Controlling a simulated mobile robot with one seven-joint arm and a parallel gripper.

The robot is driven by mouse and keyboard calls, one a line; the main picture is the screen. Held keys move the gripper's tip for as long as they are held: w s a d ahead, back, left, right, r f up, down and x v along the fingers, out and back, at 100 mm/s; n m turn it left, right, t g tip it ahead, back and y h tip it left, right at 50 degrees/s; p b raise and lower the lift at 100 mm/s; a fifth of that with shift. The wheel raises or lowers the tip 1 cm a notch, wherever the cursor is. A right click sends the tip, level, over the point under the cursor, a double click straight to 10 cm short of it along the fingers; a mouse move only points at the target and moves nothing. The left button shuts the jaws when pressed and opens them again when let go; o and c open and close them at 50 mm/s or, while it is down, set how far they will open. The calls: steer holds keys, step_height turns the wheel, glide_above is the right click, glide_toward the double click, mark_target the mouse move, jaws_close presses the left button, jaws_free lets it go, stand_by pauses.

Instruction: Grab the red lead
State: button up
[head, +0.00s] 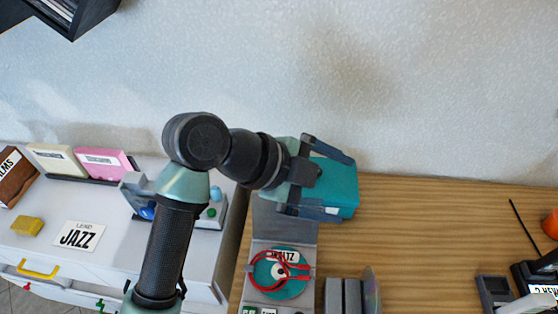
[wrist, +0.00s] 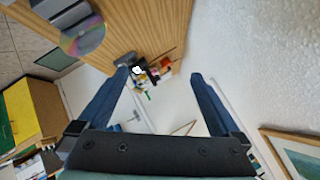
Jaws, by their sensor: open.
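The red lead (head: 256,277) lies in a loose coil over a teal disc (head: 291,290) on a grey stand at the front left of the wooden table. My gripper (head: 347,188) is open, above and to the right of the lead in the head view, and apart from it. In that view a teal box (head: 338,180) shows between and behind its fingers. In the wrist view my gripper (wrist: 160,70) has its fingers spread with nothing held between them. I cannot make out the lead in the wrist view.
Grey upright holders with a shiny disc (head: 371,290) stand right of the lead. The wooden table (head: 430,225) is clear in its middle. A white cabinet (head: 40,235) with a JAZZ card (head: 79,236) is at left. Dark devices (head: 535,280) sit at far right.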

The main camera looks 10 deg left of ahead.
steer(key=s+a+f+n+g+y, duration=0.3)
steer(key=s+a+f+n+y, duration=0.2)
steer(key=a+f, duration=0.6)
glide_toward(287, 271)
steer(key=shift+x, duration=1.2)
steer(key=shift+p+x, duration=0.6)
steer(key=shift+x, duration=2.3)
steer(key=c, duration=1.1)
